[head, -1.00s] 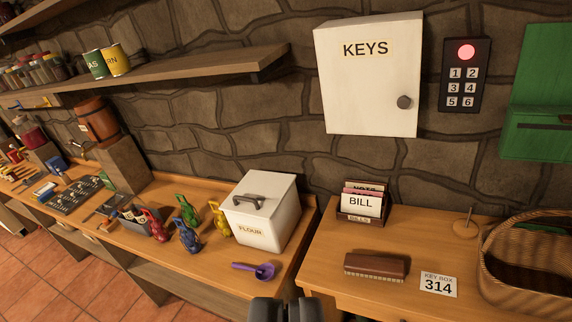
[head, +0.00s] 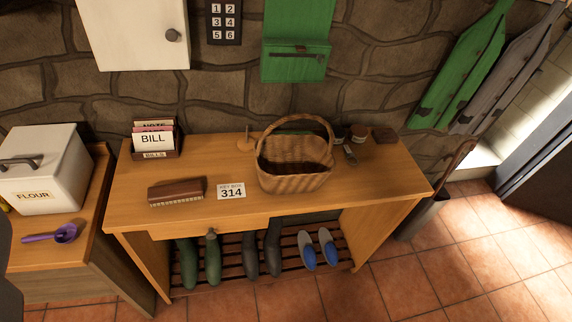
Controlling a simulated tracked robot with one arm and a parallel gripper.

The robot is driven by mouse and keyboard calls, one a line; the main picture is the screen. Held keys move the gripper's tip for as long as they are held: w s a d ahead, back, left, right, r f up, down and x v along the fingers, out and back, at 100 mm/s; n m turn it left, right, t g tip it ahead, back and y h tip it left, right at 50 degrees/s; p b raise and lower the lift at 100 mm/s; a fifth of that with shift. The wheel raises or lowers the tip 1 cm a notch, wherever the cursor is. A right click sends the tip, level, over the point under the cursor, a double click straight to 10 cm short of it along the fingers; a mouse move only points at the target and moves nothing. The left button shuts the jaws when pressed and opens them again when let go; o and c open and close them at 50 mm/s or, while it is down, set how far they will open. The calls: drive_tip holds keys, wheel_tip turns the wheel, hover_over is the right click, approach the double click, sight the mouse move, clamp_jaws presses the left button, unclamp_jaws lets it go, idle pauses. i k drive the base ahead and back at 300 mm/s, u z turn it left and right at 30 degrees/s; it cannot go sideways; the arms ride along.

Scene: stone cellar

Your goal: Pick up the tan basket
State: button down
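The tan basket (head: 295,182) is woven, with one tall arched handle. It stands upright on the wooden table (head: 370,193), right of the middle, and I see into its open top. Nothing is touching it. My gripper's fingers do not show clearly. A dark shape at the lower left edge may be part of my gripper or arm, well apart from the basket, and I cannot tell whether the gripper is open or shut.
Boots and blue slippers (head: 317,249) sit below. Tiled floor (head: 455,260) is open at right.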

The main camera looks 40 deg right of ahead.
sight(286, 163)
drive_tip(key=z, duration=0.4)
drive_tip(key=i, duration=0.85)
drive_tip(key=z, duration=0.45)
